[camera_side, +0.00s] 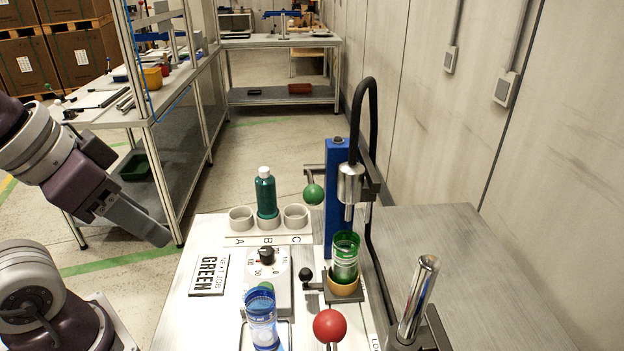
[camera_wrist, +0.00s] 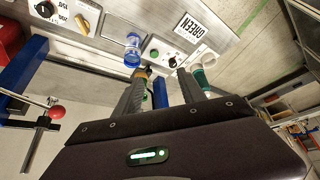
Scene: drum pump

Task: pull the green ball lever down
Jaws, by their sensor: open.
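The green ball (camera_side: 313,194) sits on the end of a short lever at the left of the blue column (camera_side: 338,190), beside the metal nozzle. It is at about the height of the teal bottle's body. I cannot make the green ball out in the wrist view. My gripper (camera_side: 158,237) hangs at the far left of the side view, off the table's edge and well apart from the lever. In the wrist view its two fingers (camera_wrist: 160,82) are spread with nothing held between them.
A green container (camera_side: 345,257) stands in an orange ring under the nozzle. A red ball (camera_side: 330,325), black knob (camera_side: 306,274), blue container (camera_side: 262,320) and dial box (camera_side: 268,277) stand nearer. The teal bottle (camera_side: 265,193) is in cup B. A GREEN sign (camera_side: 209,274) lies left.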

